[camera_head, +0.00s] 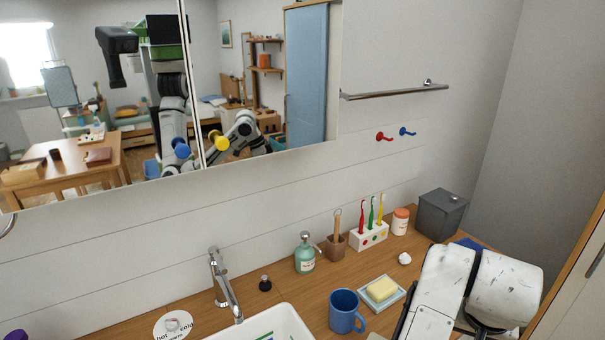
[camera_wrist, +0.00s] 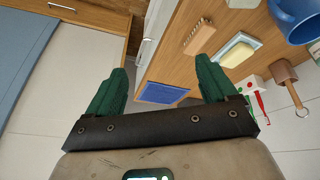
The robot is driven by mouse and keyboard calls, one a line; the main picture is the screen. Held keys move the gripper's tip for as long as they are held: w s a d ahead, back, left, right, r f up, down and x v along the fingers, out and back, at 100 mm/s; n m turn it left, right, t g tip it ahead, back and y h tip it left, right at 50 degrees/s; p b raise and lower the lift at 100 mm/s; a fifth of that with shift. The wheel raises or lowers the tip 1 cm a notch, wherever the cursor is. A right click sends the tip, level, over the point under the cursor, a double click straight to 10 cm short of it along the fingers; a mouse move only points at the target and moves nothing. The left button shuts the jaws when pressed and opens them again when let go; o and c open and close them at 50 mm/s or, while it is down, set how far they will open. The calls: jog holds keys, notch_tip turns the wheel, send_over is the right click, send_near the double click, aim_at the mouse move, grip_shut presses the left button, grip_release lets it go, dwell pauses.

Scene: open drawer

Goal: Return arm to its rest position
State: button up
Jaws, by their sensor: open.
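My gripper (camera_wrist: 162,68) shows in the wrist view with its two green fingers spread wide apart. Nothing is between the fingers, and they touch nothing that I can see. Behind the gap lie the wooden counter's edge and a flat blue piece (camera_wrist: 160,93). My white arm (camera_head: 476,290) reaches over the right end of the counter in the head view. The gripper itself is out of sight there.
Near the arm on the counter (camera_head: 250,313) are a soap dish (camera_head: 397,298), a blue mug (camera_head: 345,312), a toothbrush holder (camera_head: 369,237) and a grey box (camera_head: 441,214). A wood-edged panel (camera_head: 567,284) is at the right.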

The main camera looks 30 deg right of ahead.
jog(key=s+a+f+n+y, duration=0.1)
jog(key=s+a+f+n, duration=0.3)
jog(key=a+f, duration=0.4)
jog(key=s+a+f+n+y, duration=0.2)
jog(key=s+a+f+n, duration=0.2)
jog(key=a+f+n, duration=0.2)
notch_tip(320, 180, down, 4)
jog(key=shift+s+a+f+n+g+y+b, duration=0.3)
jog(key=shift+s+a+g+b, duration=0.1)
jog(key=shift+a, duration=0.85)
